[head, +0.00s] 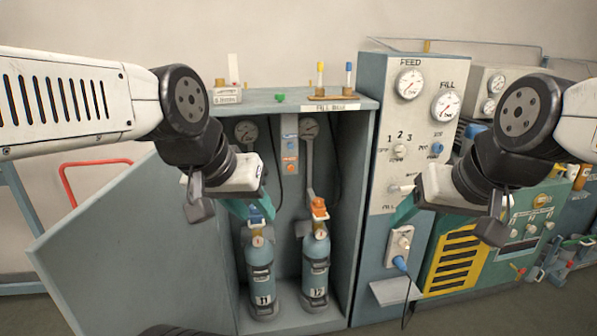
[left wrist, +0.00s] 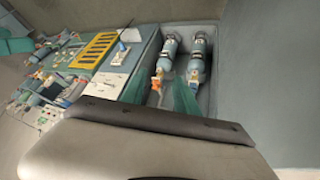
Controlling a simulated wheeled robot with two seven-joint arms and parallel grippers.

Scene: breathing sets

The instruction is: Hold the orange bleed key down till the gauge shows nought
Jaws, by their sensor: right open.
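An orange key-like part (head: 319,207) sits atop the right cylinder (head: 315,262) in the open fill box (head: 350,200); it also shows in the left wrist view (left wrist: 154,97). Small coloured parts, one orange-looking, are on a narrow strip (head: 290,150) between the hoses; I cannot tell which is the bleed key. My right gripper (head: 408,208) is open and empty before the grey panel.
The left cylinder (head: 260,275) stands beside the right one. The box door (head: 130,250) is swung out to the left. The grey panel (head: 425,130) carries the feed gauge (head: 410,84), fill gauge (head: 446,105) and a selector knob. A green machine with a yellow grille (head: 456,260) stands at right.

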